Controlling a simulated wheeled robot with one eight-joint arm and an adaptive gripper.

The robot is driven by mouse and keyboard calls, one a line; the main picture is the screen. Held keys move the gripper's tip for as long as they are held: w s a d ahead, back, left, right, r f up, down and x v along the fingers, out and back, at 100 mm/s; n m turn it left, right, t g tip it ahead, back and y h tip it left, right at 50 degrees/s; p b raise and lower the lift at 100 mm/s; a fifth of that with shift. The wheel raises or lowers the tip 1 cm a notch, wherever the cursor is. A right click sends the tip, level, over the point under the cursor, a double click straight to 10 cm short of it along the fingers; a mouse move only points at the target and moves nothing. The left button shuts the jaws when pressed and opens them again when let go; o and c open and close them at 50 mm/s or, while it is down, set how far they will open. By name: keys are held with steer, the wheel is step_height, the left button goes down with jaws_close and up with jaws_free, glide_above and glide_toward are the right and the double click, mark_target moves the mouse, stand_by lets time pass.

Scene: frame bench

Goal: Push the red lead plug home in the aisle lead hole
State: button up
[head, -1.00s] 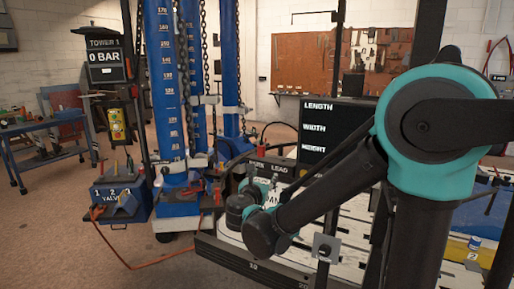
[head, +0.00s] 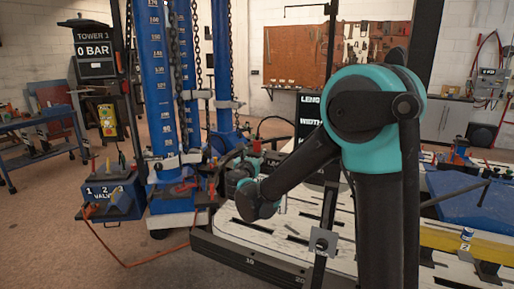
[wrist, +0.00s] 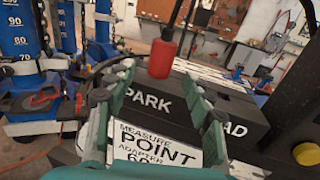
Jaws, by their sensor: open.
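The red lead plug (wrist: 162,54) is a red cylinder with a narrower top. In the wrist view it stands upright at the black block (wrist: 150,108), behind the word PARK. How deep it sits is hidden. A partly covered word ending in AD is to the right on the block. My gripper (wrist: 160,76) is open, with one finger on each side of the picture and the plug beyond the tips, apart from them. In the head view the plug's red top (head: 257,146) shows just above my gripper (head: 246,166). I cannot make out the aisle lead hole.
A white label reading MEASURE POINT ADAPTER (wrist: 155,148) shows between the fingers. A yellow round knob (wrist: 306,154) is at the lower right. Blue tower columns (head: 160,90) with chains stand left of the bench (head: 285,225). A dark upright post (head: 327,200) stands near my arm.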

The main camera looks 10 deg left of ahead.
mark_target(256, 149)
steer(key=w, duration=0.5)
steer(key=shift+w+d, duration=0.3)
steer(key=shift+w, duration=0.1)
steer(key=shift+c, duration=0.3)
jaws_close()
